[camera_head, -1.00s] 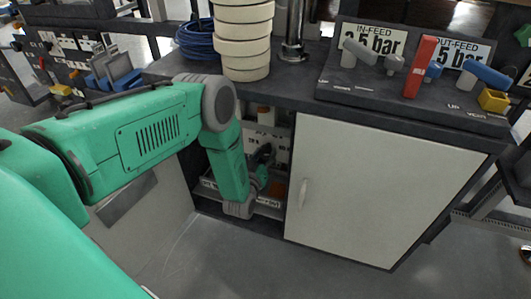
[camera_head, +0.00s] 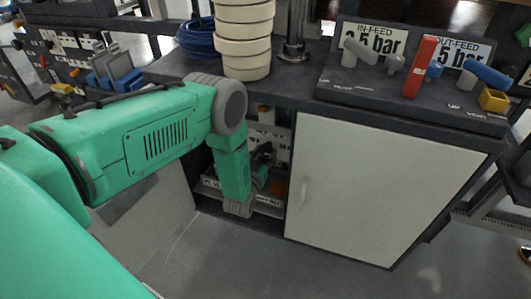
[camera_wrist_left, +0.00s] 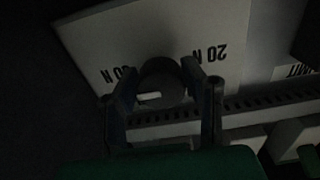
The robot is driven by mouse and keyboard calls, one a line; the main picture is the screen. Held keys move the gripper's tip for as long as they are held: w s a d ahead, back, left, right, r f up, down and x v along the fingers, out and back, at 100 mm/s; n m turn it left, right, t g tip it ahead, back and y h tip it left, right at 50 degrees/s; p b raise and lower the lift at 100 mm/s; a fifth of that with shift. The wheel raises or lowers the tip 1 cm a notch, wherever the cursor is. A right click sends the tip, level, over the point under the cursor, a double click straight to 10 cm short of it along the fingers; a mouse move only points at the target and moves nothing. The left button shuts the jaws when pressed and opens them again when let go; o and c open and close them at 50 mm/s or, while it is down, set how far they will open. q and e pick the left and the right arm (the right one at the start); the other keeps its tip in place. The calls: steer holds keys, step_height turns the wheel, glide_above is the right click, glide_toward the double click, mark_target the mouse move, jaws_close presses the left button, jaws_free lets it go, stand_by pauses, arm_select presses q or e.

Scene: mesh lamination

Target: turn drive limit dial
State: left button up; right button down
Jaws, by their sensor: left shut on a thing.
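The drive limit dial (camera_wrist_left: 162,84) is a dark round knob with a pale pointer bar, set against a white plate (camera_wrist_left: 185,28) in the left wrist view. Upside-down labels stand on both sides of it: "20 N" at right, and one at left partly covered by a finger. My left gripper (camera_wrist_left: 157,82) has a finger on each side of the dial and is shut on it. In the head view my left arm (camera_head: 160,130) reaches into the open cabinet bay (camera_head: 275,150), where the gripper is mostly hidden. My right gripper is out of view.
A white cabinet door (camera_head: 375,190) stands right of the bay. The dark counter above carries stacked cream rings (camera_head: 245,45), a blue cable coil (camera_head: 195,42) and a valve panel (camera_head: 410,90). The wrist view is dim, with a slotted rail (camera_wrist_left: 265,103) below the plate.

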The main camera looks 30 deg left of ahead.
arm_select(q)
steer(key=o, duration=1.2)
steer(key=shift+s+d+f, duration=0.1)
steer(key=shift+s+f, duration=0.05)
steer(key=shift+f, duration=0.2)
steer(key=shift+c, duration=0.2)
steer(key=shift+r, duration=0.15)
steer(key=v, duration=1.1)
steer(key=shift+s, duration=0.4)
